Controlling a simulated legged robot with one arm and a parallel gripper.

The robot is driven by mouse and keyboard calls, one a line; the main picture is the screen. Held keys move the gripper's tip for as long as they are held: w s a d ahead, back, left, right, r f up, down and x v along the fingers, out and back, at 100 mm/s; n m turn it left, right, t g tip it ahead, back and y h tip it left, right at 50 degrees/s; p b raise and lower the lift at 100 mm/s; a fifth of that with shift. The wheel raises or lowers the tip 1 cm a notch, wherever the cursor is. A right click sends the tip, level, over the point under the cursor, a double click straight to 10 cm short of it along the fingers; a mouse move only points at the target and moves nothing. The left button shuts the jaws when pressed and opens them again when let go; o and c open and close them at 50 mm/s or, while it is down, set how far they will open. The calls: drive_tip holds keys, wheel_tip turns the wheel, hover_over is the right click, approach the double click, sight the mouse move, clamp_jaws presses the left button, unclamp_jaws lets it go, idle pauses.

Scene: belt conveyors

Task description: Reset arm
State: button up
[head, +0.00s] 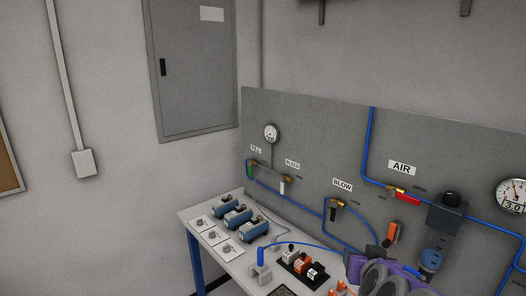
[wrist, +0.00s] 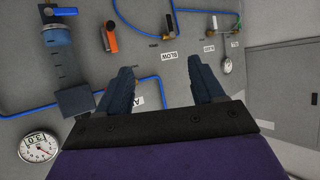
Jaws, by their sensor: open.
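My gripper (wrist: 161,66) shows in the wrist view with its two dark blue fingers spread apart and nothing between them. The view is upside down, and the fingers point toward the grey panel (wrist: 165,20). In the head view, the purple and grey parts of my arm (head: 385,277) show at the bottom edge, in front of the panel (head: 310,160). The fingertips cannot be made out there. I cannot tell the exact gap between the fingers and the panel.
A workbench (head: 196,214) carries several blue devices, a black block (head: 290,265) with fittings and a blue nozzle (head: 261,257). The panel holds a red AIR valve handle (head: 406,196), a blue filter (head: 437,245), hoses and a large gauge (head: 512,194). A grey cabinet (head: 195,75) hangs behind.

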drive_tip(key=s+a+f+n+g+y, duration=0.35)
drive_tip(key=s+a+f+g, duration=0.35)
drive_tip(key=s+a, duration=0.4)
drive_tip(key=s+d+f+g+h, duration=0.1)
drive_tip(key=s+f+g, duration=0.2)
drive_tip(key=s, duration=1.7)
drive_tip(key=g, duration=0.4)
drive_tip(key=shift+s+d+f+m, duration=0.15)
drive_tip(key=shift+d+f+m, duration=0.05)
drive_tip(key=shift+d+m, duration=0.15)
